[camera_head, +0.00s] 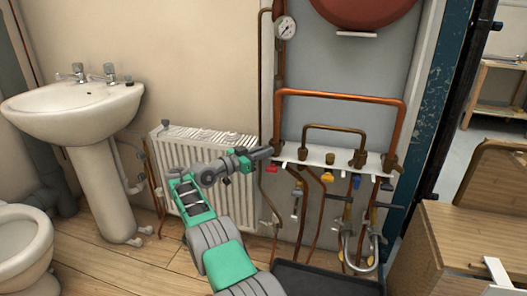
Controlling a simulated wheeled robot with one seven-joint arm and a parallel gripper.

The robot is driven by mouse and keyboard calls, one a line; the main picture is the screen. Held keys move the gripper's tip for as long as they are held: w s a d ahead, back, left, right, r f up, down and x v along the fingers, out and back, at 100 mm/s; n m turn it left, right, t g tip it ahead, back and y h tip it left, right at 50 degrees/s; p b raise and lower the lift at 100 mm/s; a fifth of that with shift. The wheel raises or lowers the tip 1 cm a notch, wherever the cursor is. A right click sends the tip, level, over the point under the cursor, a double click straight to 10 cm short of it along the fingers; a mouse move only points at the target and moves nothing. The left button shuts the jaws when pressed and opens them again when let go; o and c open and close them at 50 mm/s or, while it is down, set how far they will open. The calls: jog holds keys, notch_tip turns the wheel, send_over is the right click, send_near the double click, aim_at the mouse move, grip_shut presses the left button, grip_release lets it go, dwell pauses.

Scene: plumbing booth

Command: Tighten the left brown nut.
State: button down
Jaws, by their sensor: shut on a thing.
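The left brown nut (277,147) is at the left end of the white manifold bar (316,157), at the foot of a copper pipe. My gripper (268,152) reaches it from the left and is shut on it. The fingers hide most of this nut, so its exact seating cannot be seen. Other brown nuts stand along the bar to the right: one (302,153) is close beside my gripper, and another (358,158) is farther along.
A white radiator (190,150) is behind my arm. Pipes with valves, a red handle (272,168) among them, hang below the bar. A gauge (285,27) and red tank (362,8) are above. A wooden box (465,240) is at right.

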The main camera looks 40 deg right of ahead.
jog(key=shift+d+r, duration=0.2)
jog(key=shift+d, duration=0.05)
